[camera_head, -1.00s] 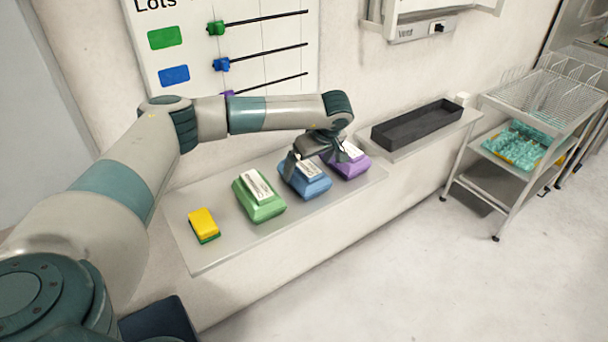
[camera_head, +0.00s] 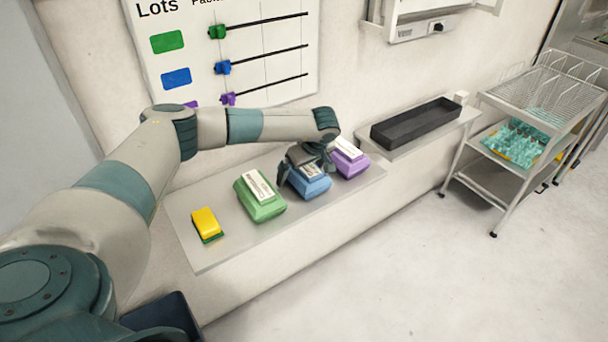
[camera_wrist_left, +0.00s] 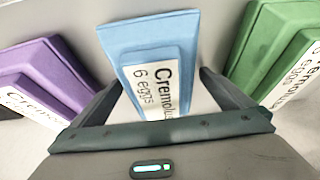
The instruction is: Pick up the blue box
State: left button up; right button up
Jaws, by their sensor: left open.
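The blue box (camera_head: 309,184), an egg box with a white label, sits on the grey shelf (camera_head: 215,251) between a green box (camera_head: 262,205) and a purple box (camera_head: 352,163). It also shows in the left wrist view (camera_wrist_left: 150,50), its label reading "6 eggs". My left gripper (camera_head: 305,171) is over the blue box, with its fingers apart. In the left wrist view the open fingers (camera_wrist_left: 155,95) stand on either side of the box's near part; I cannot tell whether they touch it. My right gripper is not in view.
A yellow and green sponge (camera_head: 206,224) lies at the shelf's left end. A black tray (camera_head: 417,123) rests on a ledge to the right. A wire-topped trolley (camera_head: 540,105) stands further right. The purple and green boxes flank the gripper closely.

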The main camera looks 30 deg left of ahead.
aim_at(305, 169)
pick_arm(q)
jog(key=shift+f, duration=0.1)
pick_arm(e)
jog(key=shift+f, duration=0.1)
pick_arm(q)
jog(key=c, duration=1.5)
jog(key=shift+r, duration=0.2)
